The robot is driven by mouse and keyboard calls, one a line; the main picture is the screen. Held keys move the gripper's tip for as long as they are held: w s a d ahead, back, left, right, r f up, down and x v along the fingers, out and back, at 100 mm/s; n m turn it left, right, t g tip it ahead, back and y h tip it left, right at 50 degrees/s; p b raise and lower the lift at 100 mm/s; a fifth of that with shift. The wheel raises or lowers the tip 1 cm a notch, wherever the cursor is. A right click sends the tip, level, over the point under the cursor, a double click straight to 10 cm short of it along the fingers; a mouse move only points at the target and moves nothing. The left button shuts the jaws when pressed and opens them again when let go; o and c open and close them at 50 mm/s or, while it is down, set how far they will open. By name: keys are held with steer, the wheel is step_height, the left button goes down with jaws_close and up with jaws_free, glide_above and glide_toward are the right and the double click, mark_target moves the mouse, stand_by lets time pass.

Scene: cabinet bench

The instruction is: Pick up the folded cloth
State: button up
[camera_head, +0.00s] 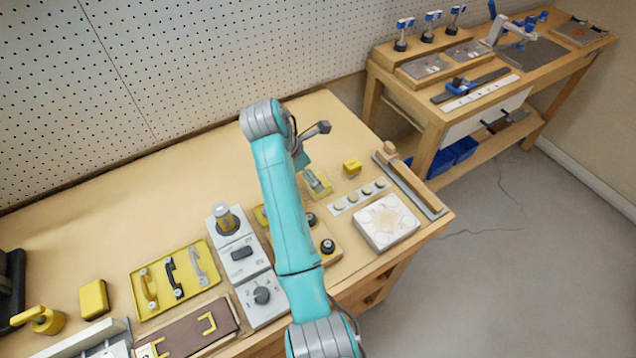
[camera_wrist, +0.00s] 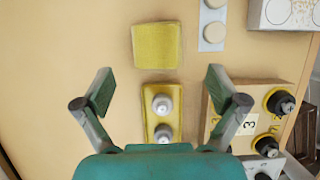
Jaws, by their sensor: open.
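A yellow square that looks like the folded cloth (camera_wrist: 156,45) lies flat on the wooden bench at the top of the wrist view. A yellow plate with two silver knobs (camera_wrist: 161,112) shows between the fingers. My arm hides part of the bench in the head view.
A strip of round buttons (camera_head: 360,196) and a white patterned box (camera_head: 387,222) stand right of the cloth. A wooden block with black knobs (camera_wrist: 250,118) is at lower right. A yellow pad (camera_head: 94,300) lies far left. Bench left of the cloth is bare.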

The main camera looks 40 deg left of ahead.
steer(key=shift+x, duration=3.2)
steer(key=c, duration=1.1)
